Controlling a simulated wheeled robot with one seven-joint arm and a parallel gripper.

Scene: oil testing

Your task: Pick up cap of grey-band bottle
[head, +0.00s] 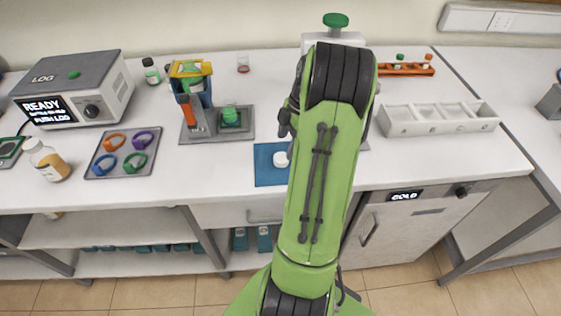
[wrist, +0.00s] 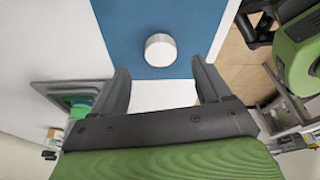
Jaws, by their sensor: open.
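A white round cap (head: 281,159) lies on a blue mat (head: 268,178) on the bench. In the wrist view the cap (wrist: 160,50) is on the mat, just ahead of the gap between my fingers and near its centre line. My gripper (wrist: 160,68) is open and empty, apart from the cap. In the head view my arm hides the gripper. A bottle with amber liquid (head: 47,161) stands at the left front of the bench; I cannot make out a grey band on it.
A tray of coloured rings (head: 122,170) and a device with a green-topped item (head: 231,117) are to the left. A white compartment rack (head: 438,131) and an orange rack (head: 405,70) are to the right. Bare bench lies left of the mat.

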